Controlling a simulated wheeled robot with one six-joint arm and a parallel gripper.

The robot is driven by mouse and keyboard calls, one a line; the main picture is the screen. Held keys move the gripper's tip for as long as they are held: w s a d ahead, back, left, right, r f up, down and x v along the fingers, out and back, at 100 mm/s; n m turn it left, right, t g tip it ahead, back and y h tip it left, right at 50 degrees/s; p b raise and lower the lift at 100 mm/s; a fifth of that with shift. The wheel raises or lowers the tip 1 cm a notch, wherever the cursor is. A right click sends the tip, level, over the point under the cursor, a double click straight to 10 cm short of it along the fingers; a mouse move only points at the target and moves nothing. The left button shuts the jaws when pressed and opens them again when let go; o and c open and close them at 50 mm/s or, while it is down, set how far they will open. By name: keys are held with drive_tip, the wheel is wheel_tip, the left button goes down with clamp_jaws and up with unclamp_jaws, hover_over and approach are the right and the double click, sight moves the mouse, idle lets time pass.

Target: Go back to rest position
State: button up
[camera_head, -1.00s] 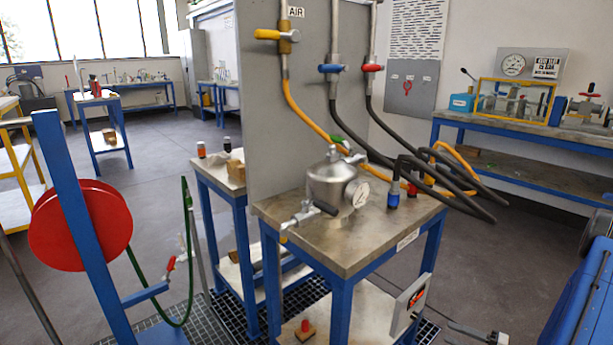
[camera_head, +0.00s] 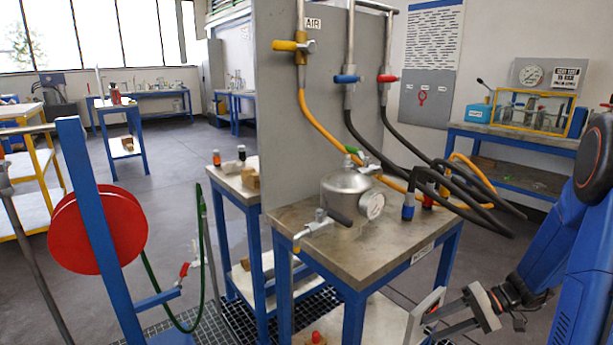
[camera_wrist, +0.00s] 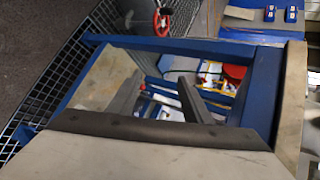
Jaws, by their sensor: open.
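My gripper (camera_head: 432,322) is at the lower right of the head view, beside the front right of the work table (camera_head: 330,240) and below its top. It is open, with a gap between two grey fingers and nothing seen between them. The fingers also show in the wrist view (camera_wrist: 160,82), pointing toward the table's blue frame and lower shelf. My blue arm (camera_head: 575,235) comes in from the right edge. A steel vessel (camera_head: 345,198) with a dial gauge (camera_head: 372,205) stands upright on the table top, apart from my gripper.
A grey panel (camera_head: 285,120) with yellow, blue and red valves stands behind the table. Black and yellow hoses (camera_head: 490,205) overhang its right side. A red reel (camera_head: 80,235) is on the left. A bench (camera_head: 510,140) stands at back right. Open floor (camera_head: 170,160) lies at back left.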

drive_tip(key=s+a+r+n+t+h, duration=0.1)
drive_tip(key=s+a+r+t+h, duration=0.1)
drive_tip(key=s+r+h, duration=0.3)
drive_tip(key=s+a+r+n+t+h, duration=0.1)
drive_tip(key=s+a+r+h, duration=0.3)
drive_tip(key=s+r, duration=0.8)
drive_tip(key=shift+s+a+t+h, duration=0.35)
drive_tip(key=shift+s+t+h, duration=0.25)
drive_tip(key=shift+s+h, duration=1.15)
drive_tip(key=shift+s+r+y, duration=0.1)
drive_tip(key=shift+s+y, duration=0.3)
drive_tip(key=shift+y, duration=0.05)
